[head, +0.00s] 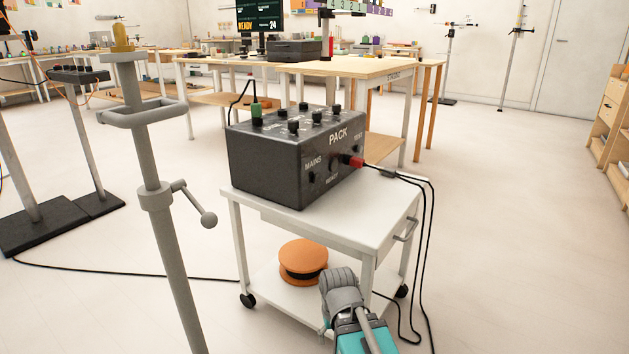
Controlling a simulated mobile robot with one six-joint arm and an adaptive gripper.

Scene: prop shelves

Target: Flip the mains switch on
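The black box marked PACK (265,171) stands on the white trolley (315,226), its labelled front turned toward the lower right. A small dark mains switch (312,177) shows just under the MAINS label; its position is too small to tell. A red knob or plug (353,161) sticks out under the TEST label, and READY is marked low on the face. My gripper (338,281) is at the bottom, below the trolley top in the picture and apart from the box. I see it from behind; its fingertips are not clear.
Black cables (425,225) hang from the trolley's right side. An orange reel (303,262) lies on its lower shelf. A grey stand with a crank (163,197) rises left of the trolley. A wooden workbench (355,68) stands behind.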

